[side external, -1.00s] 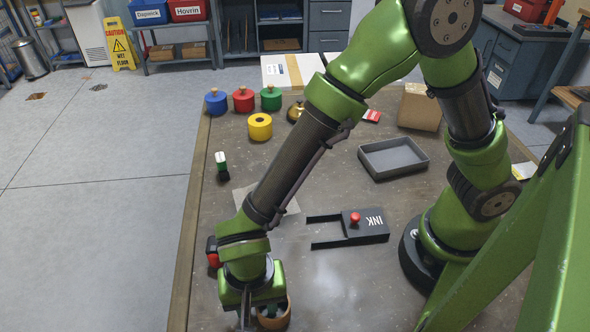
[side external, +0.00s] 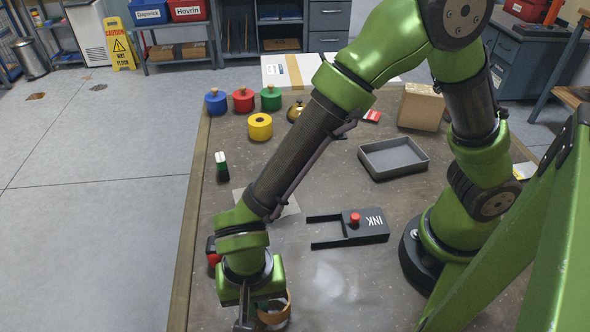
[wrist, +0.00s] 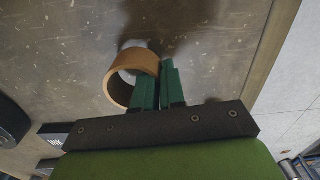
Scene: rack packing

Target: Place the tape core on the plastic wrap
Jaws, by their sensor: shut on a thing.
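The tape core, a brown open ring, is at the front of the table in the side view (side external: 287,308). It also shows in the wrist view (wrist: 118,72). My gripper (wrist: 160,68) is shut on the ring's wall, with one green finger inside the ring and the other outside. In the side view my gripper's fingers are largely hidden by the hand. A thin, pale, flat sheet (side external: 291,206) lies on the table under my forearm, which hides part of it; it may be the plastic wrap, but I cannot tell for sure.
A black INK tray with a red knob (side external: 373,226) lies right of the sheet. A grey tray (side external: 420,160) and a cardboard box (side external: 421,106) stand farther back. A yellow roll (side external: 260,132) and coloured knobbed weights (side external: 216,107) are at the back left.

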